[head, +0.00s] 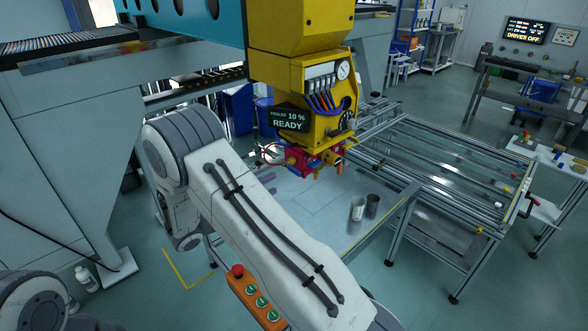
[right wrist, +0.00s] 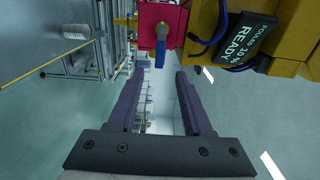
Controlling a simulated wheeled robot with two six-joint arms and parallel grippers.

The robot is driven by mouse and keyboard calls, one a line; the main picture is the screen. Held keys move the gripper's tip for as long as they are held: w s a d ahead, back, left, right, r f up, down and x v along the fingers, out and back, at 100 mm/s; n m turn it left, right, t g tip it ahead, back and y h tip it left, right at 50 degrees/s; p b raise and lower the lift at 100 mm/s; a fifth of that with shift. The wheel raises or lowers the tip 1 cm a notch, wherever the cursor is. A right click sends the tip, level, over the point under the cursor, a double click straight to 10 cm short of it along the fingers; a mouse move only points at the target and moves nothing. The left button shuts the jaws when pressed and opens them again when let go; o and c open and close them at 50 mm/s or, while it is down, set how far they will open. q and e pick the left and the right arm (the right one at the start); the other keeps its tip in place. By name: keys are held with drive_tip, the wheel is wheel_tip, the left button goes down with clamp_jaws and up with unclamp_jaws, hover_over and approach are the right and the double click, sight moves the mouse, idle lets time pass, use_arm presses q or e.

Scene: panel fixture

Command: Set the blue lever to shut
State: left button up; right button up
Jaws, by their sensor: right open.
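The blue lever (right wrist: 160,53) sits on a red valve block (right wrist: 160,24) in the right wrist view and points down the picture, between the lines of my fingers and beyond their tips. In the head view the red valve block (head: 318,157) is under the yellow panel head, and the lever is too small to make out surely. My right gripper (right wrist: 157,73) is open and empty, its two dark purple fingers apart and not touching the lever. My left gripper is out of view.
The yellow head (head: 300,80) with a gauge, hoses and a READY sign (head: 289,121) hangs above the valves. A table (head: 300,205) below carries two metal cups (head: 357,208). An orange button box (head: 256,297) is near my arm. A railed frame (head: 450,165) stands at right.

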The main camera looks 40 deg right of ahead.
sight(294, 172)
drive_tip(key=d, duration=0.2)
drive_tip(key=d+p, duration=0.1)
drive_tip(key=d, duration=0.2)
drive_tip(key=d+p, duration=0.1)
drive_tip(key=d, duration=0.2)
drive_tip(key=shift+w+d, duration=0.35)
drive_tip(key=shift+d, duration=0.65)
clamp_jaws()
